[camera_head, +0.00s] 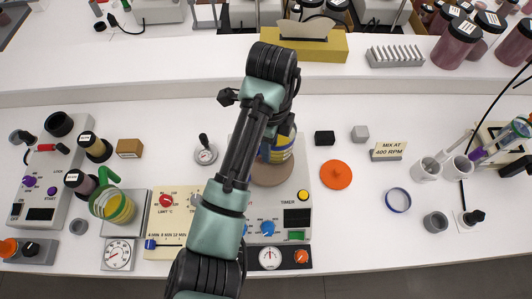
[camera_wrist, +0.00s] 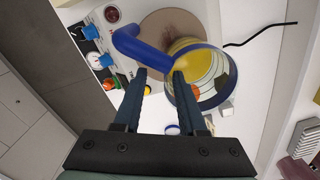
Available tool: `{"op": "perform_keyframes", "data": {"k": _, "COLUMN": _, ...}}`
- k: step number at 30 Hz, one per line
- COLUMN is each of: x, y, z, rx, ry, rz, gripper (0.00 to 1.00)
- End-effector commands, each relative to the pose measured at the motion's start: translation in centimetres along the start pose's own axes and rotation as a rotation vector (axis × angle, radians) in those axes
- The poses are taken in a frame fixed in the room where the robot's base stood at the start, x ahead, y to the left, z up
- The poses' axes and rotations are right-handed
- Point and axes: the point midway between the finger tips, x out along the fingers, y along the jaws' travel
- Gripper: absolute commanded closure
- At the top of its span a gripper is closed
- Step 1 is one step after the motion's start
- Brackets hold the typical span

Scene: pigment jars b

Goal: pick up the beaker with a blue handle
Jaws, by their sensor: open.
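The beaker with a blue handle (camera_head: 283,152) holds yellow liquid and stands on a round tan plate (camera_head: 272,176) in the head view, partly hidden by my arm. In the wrist view the beaker (camera_wrist: 207,66) shows its blue rim at upper right, and its blue handle (camera_wrist: 148,50) reaches left from it. My gripper (camera_wrist: 160,76) is open and empty. In that view its fingertips appear just below the handle, one on the beaker side and one on the far side. The depth between fingertips and handle is hard to tell. In the head view my arm mostly hides the gripper.
A beaker with a green handle (camera_head: 117,207) stands at left. Around the plate are a timer panel with a blue knob (camera_head: 267,227), a black cube (camera_head: 324,138) and an orange disc (camera_head: 336,174).

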Motion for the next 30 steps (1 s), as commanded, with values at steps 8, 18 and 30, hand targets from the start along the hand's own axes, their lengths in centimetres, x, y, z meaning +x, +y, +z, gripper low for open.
{"op": "perform_keyframes", "data": {"k": 8, "x": 1.7, "y": -0.2, "z": 0.1, "rx": 0.000, "ry": 0.000, "rz": 0.000, "gripper": 0.59}}
{"op": "perform_keyframes", "data": {"k": 18, "x": 5.3, "y": -0.6, "z": 0.2, "rx": -0.001, "ry": 0.000, "rz": 0.000, "gripper": 0.59}}
{"op": "perform_keyframes", "data": {"k": 30, "x": 5.2, "y": -0.6, "z": 0.2, "rx": 0.000, "ry": 0.000, "rz": 0.000, "gripper": 0.81}}
